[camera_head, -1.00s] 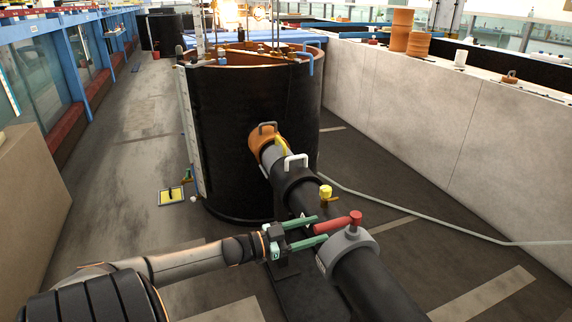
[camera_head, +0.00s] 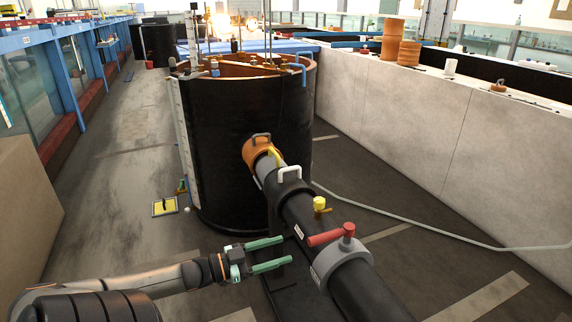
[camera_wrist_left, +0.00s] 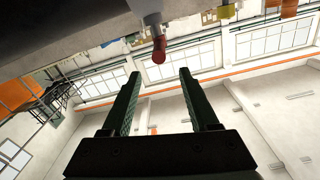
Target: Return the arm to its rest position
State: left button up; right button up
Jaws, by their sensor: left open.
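My left gripper (camera_head: 282,254) has its two green fingers apart and empty. It is to the left of the black pipe (camera_head: 366,290), clear of the red valve handle (camera_head: 325,238) on the grey collar (camera_head: 340,257). In the left wrist view the green fingers (camera_wrist_left: 157,88) are spread with nothing between them. The red handle's end (camera_wrist_left: 159,50) shows beyond the fingertips there. My left arm comes in low from the left in the head view. My right gripper is not in view.
The pipe runs to a large black tank (camera_head: 240,140) through an orange fitting (camera_head: 260,153). A yellow knob (camera_head: 319,203) and a white handle (camera_head: 289,173) stand on the pipe. A pale hose (camera_head: 430,228) lies on the floor at right. Floor at left is mostly clear.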

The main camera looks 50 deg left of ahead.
pick_arm(q)
jog(key=s+d+f+n+g+y+p, duration=0.3)
jog(key=s+d+f+y+p, duration=0.15)
jog(key=d+f, duration=0.55)
jog(key=s+d+f+g+p, duration=0.1)
jog(key=s+d+g, duration=0.1)
jog(key=d, duration=0.7)
jog(key=s+d+f+n+g+p, duration=0.1)
jog(key=s+d+g, duration=0.1)
jog(key=s+d, duration=0.3)
jog(key=d, duration=0.4)
jog(key=shift+s+f+g+h, duration=0.25)
jog(key=shift+s+g+h, duration=0.05)
jog(key=shift+g+h, duration=0.1)
jog(key=shift+d, duration=0.1)
